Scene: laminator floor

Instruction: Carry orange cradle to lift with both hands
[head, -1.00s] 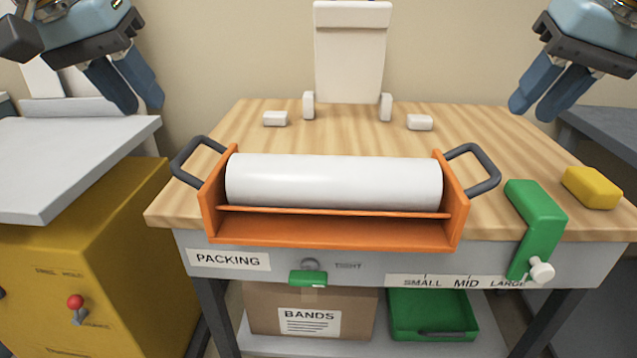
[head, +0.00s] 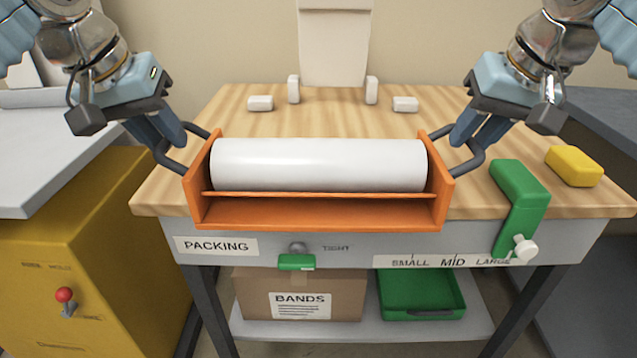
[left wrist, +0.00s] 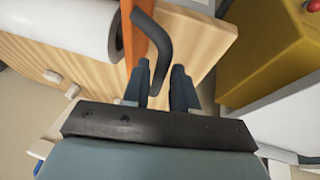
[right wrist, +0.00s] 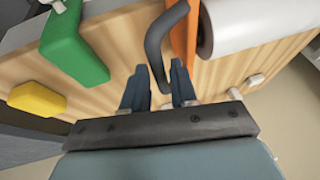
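The orange cradle (head: 320,213) sits at the front edge of the wooden packing table (head: 330,120), with a white roll (head: 318,165) lying in it. It has a dark loop handle at each end. My left gripper (head: 172,140) is at the left handle (head: 172,165); in the left wrist view its open fingers (left wrist: 160,85) stand on either side of the handle bar. My right gripper (head: 470,138) is at the right handle (head: 478,165); in the right wrist view its open fingers (right wrist: 160,85) also straddle the bar (right wrist: 155,45). The lift is not clearly identifiable.
A green bracket (head: 520,200) with a white knob and a yellow block (head: 574,166) are on the table's right. A yellow cabinet (head: 60,260) with a red-knobbed lever stands left. A bands box (head: 300,290) and green tray (head: 420,295) are on the lower shelf.

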